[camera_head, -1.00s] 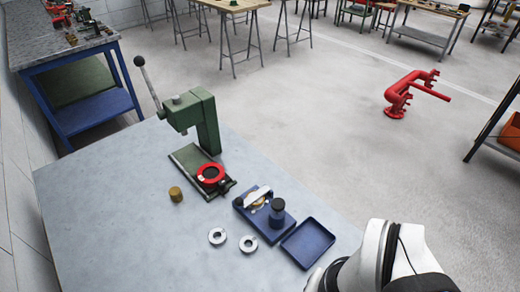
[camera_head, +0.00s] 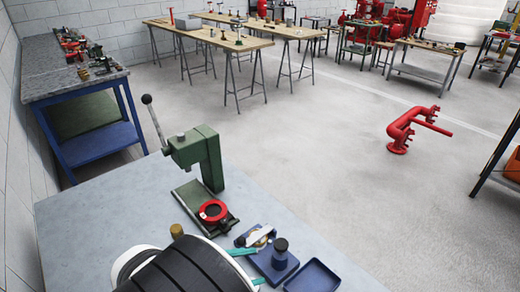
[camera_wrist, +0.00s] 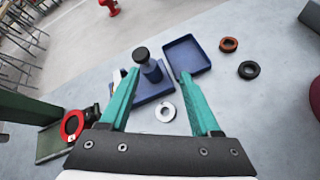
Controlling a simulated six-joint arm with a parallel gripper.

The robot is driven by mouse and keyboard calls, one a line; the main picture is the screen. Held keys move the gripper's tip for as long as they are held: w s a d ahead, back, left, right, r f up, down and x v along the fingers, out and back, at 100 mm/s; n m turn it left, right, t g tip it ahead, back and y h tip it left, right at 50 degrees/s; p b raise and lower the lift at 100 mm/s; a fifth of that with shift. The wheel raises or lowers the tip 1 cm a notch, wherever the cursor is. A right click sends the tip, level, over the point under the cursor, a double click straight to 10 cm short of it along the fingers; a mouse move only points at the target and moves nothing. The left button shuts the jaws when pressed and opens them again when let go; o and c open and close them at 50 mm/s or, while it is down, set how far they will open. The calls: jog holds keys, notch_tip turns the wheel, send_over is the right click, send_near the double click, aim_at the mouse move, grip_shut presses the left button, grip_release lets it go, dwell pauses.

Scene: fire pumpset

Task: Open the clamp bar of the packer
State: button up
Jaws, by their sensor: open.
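A blue fixture, which I take to be the packer (camera_head: 275,262), sits on the grey table. It has a light-coloured bar (camera_head: 262,237) across its left part and a dark knobbed post (camera_head: 280,250) on its right. In the wrist view the fixture (camera_wrist: 154,92) and its dark post (camera_wrist: 146,64) show between my fingers, with the left finger partly covering the fixture. My gripper (camera_head: 251,266) has teal fingers, spread apart and empty. In the wrist view my gripper (camera_wrist: 159,73) is above the table, reaching toward the fixture. The bar is not clear there.
A blue tray (camera_head: 313,277) lies right of the fixture. A green press (camera_head: 200,155) with a red ring (camera_head: 213,210) stands behind left. A brass cylinder (camera_head: 177,231) is near my wrist. A pale ring (camera_wrist: 165,112) and a dark ring (camera_wrist: 249,69) lie on the table.

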aim_at(239, 244)
jog(key=a+f+n+t+y, duration=0.4)
jog(key=a+n, duration=0.3)
jog(key=a, duration=0.4)
jog(key=shift+t+h, duration=0.4)
jog(key=shift+h, duration=0.3)
jog(key=x, duration=1.6)
grip_shut()
